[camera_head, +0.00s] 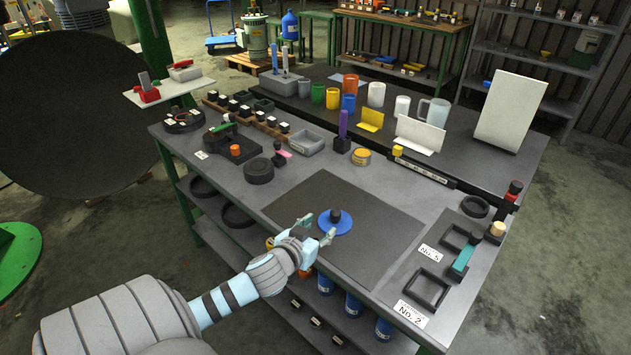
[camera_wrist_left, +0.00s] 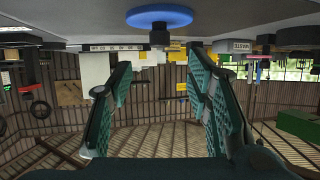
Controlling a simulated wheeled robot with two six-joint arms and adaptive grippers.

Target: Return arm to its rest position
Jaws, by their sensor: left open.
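My left arm (camera_head: 235,295) reaches in from the lower left of the head view over the table's front edge. Its gripper (camera_head: 319,228) is open beside a blue disc (camera_head: 344,227) with a dark knob on top, which sits on the dark mat. In the left wrist view, which looks upside down, the teal fingers (camera_wrist_left: 158,85) stand wide apart with nothing between them. The blue disc (camera_wrist_left: 160,15) is at the top of that view, beyond the fingertips. I cannot tell whether a fingertip touches it. My right gripper is not in view.
The dark mat (camera_head: 365,262) is otherwise bare. A round black part (camera_head: 259,171), a grey tray (camera_head: 307,143) and a yellow tin (camera_head: 361,156) stand behind it. Black square frames (camera_head: 428,289) lie to the right. Cups and a white board (camera_head: 511,110) stand farther back.

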